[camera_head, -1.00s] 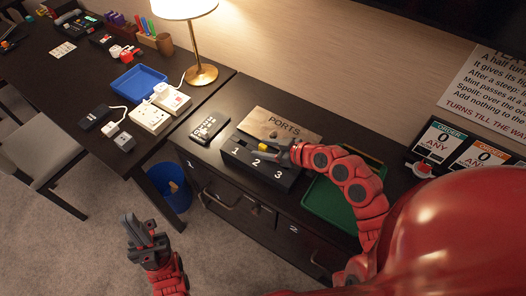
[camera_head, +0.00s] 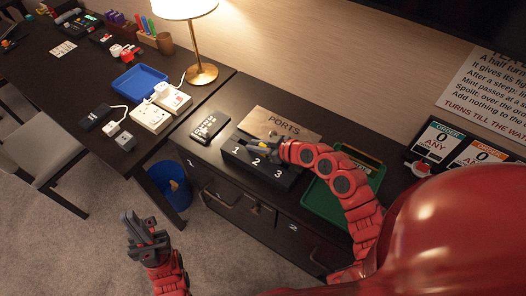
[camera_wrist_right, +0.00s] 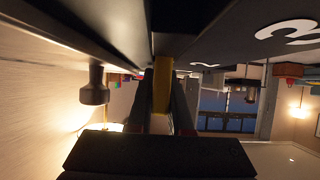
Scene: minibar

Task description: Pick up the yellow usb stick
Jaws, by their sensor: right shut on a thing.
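The yellow usb stick (camera_wrist_right: 162,85) is between the fingers of my right gripper (camera_wrist_right: 160,100) in the right wrist view. Its far end meets the black numbered port block, and I cannot tell how deep it sits. In the head view only a small yellow bit (camera_head: 261,145) shows beside my right gripper (camera_head: 268,146), which is shut on it at the top of the port block (camera_head: 262,170). My left gripper (camera_head: 143,228) is empty above the floor, with its fingers apart.
A "PORTS" sign (camera_head: 284,124) lies behind the block and a remote (camera_head: 209,127) to its left. A green tray (camera_head: 325,205) lies to the right, partly under my right arm. A blue bin (camera_head: 170,186) stands on the floor.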

